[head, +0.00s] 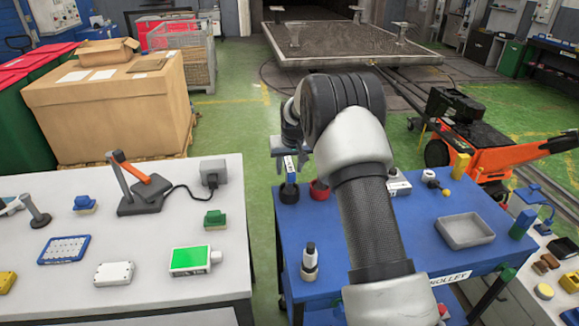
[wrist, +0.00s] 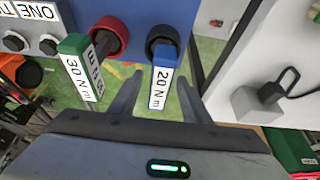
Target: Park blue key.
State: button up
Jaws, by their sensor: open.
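The blue key (wrist: 163,62) has a blue top and a white label reading "20 N m". In the head view my gripper (head: 292,155) is over the far left corner of the blue trolley (head: 345,235), partly hidden by my arm.
A green-topped key (wrist: 75,45) labelled "30 N m" is close on the left, near a red-rimmed holder (wrist: 111,32). A white table (head: 140,240) with several items is to the left.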

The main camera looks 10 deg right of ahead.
jog(key=shift+r, duration=0.1)
jog(key=v, duration=1.7)
jog(key=shift+s+r, duration=0.1)
jog(key=shift+r, duration=0.15)
